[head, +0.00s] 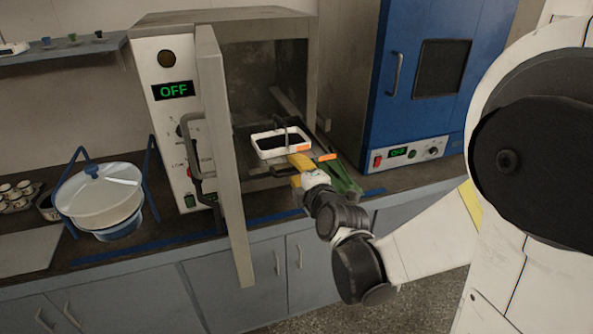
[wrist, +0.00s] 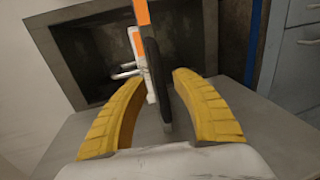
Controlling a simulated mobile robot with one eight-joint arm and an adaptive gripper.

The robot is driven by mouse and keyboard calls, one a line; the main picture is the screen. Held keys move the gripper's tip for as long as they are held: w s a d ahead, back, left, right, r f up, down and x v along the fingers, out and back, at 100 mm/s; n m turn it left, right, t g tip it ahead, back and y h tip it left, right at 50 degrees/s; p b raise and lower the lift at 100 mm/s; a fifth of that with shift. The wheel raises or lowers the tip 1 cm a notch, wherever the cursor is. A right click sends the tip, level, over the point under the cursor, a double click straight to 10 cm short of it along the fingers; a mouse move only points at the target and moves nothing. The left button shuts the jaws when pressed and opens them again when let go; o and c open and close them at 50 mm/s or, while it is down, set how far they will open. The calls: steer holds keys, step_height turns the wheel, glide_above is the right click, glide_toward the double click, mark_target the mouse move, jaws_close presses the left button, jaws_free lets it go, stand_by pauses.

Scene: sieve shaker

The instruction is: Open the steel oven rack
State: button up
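The steel oven (head: 226,15) stands on the bench in the head view with its door (head: 222,150) swung open toward me. A white-rimmed rack piece (head: 262,150) with orange marks and a dark handle shows at the oven's mouth. My gripper (head: 306,163) reaches to it from the front right. In the wrist view its two yellow fingers (wrist: 159,76) are spread. A dark upright handle bar (wrist: 156,78) stands between them, with visible space on both sides. The white and orange part (wrist: 137,42) is just beyond. The oven's dark inside (wrist: 95,55) shows behind it.
A blue oven (head: 415,25) stands to the right. A white round lidded vessel (head: 100,200) in a blue frame is left of the open door. Grey cabinets (head: 150,300) lie under the bench. The door juts past the bench edge, left of my arm.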

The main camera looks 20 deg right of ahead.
steer(key=s+r, duration=0.2)
steer(key=s, duration=0.9)
steer(key=shift+s+r, duration=0.2)
steer(key=shift+s, duration=0.2)
steer(key=s+a+f+m+g, duration=0.1)
steer(key=s+m+g, duration=0.3)
steer(key=m, duration=0.5)
steer(key=s+a+f+m+g, duration=0.2)
steer(key=s+f+m+g, duration=0.2)
steer(key=s+m, duration=0.5)
steer(key=shift+g, duration=0.4)
